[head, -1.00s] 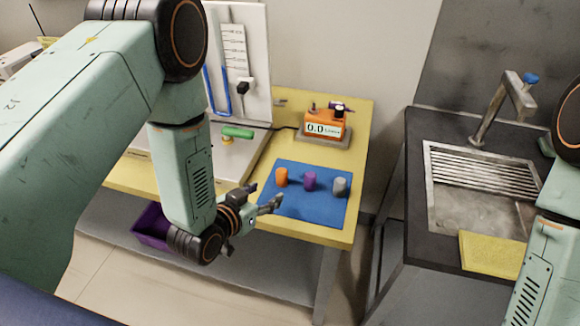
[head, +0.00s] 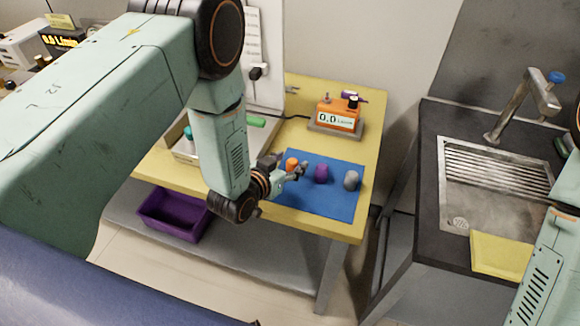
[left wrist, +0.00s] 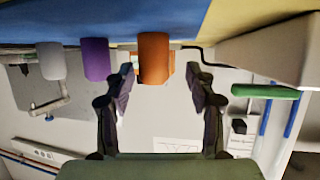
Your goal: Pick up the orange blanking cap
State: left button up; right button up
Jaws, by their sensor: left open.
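The orange blanking cap (head: 291,162) stands upright on the blue mat (head: 335,204), at the left end of a row with a purple cap (head: 321,173) and a grey cap (head: 351,180). My left gripper (head: 288,169) is open and empty at the orange cap, its fingers partly covering it. In the left wrist view, which is upside down, the orange cap (left wrist: 153,58) shows between the open fingers (left wrist: 160,84), nearer the left finger in the picture. Whether either finger touches it I cannot tell. My right gripper is out of view.
An orange meter (head: 338,115) reading 0.0 stands behind the mat on the yellow table (head: 300,217). A green-handled part (head: 256,121) is behind my left arm. A purple bin (head: 172,216) sits on the lower shelf. A sink (head: 495,175) is at right.

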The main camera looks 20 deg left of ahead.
pick_arm(q)
jog(key=shift+w+d+f, duration=0.1)
jog(key=shift+w+d, duration=0.2)
jog(key=shift+d, duration=0.4)
jog(key=shift+a, duration=0.4)
jog(key=c, duration=0.3)
jog(key=shift+c, duration=1.4)
jog(key=shift+d, duration=0.3)
jog(key=c, duration=0.3)
jog(key=shift+a, duration=0.15)
jog(key=shift+c, duration=1.4)
jog(key=shift+a, duration=0.15)
